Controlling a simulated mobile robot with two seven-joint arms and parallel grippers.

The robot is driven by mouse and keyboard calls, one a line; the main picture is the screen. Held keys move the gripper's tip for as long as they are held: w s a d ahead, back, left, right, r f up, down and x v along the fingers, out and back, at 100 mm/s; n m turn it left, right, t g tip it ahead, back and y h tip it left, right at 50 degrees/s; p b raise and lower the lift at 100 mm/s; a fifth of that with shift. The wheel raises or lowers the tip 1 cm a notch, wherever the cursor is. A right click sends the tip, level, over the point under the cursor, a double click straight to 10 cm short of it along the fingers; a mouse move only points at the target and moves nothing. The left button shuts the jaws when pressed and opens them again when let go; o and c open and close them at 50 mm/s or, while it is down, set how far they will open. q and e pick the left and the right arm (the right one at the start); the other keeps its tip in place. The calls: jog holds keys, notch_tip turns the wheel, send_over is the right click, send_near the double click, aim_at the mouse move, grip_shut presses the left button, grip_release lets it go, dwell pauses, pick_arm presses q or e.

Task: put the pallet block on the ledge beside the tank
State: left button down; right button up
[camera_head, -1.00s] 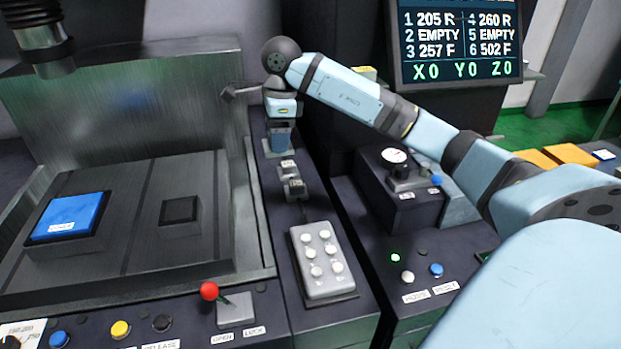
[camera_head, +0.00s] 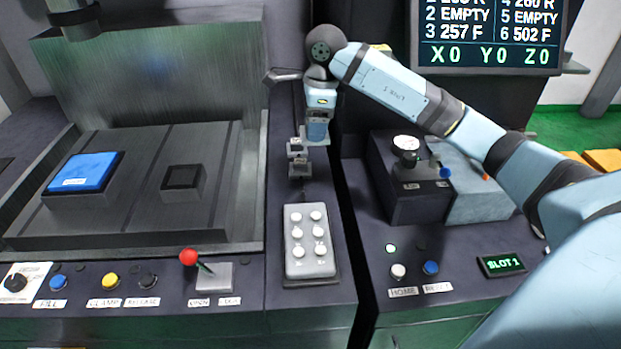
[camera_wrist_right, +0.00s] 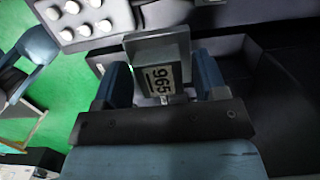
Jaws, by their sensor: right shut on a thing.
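My right gripper (camera_head: 312,138) points down over the ledge (camera_head: 285,215) beside the tank (camera_head: 255,190). In the right wrist view its two blue fingers (camera_wrist_right: 162,84) are shut on the grey pallet block (camera_wrist_right: 147,45), which carries a label reading 965. In the head view the pallet block (camera_head: 299,150) shows as a small grey stepped piece just below and left of the fingers, behind the button pad. I cannot tell whether its underside touches the ledge. My left gripper is not in view.
A grey button pad (camera_head: 308,240) sits on the front of the ledge. A red-knobbed lever (camera_head: 188,257) stands in front. A dark gap separates the ledge from the gauge unit (camera_head: 405,200).

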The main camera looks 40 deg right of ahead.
send_over(312, 197)
jog(key=f+p, duration=0.1)
jog(key=f, duration=1.3)
jog(key=shift+d+f, duration=0.15)
jog(key=shift+d, duration=0.05)
jog(key=shift+f, duration=1.9)
jog(key=shift+s, duration=0.1)
jog(key=shift+f, duration=0.2)
jog(key=o, duration=0.9)
jog(key=shift+o, duration=0.2)
jog(key=shift+r, duration=0.1)
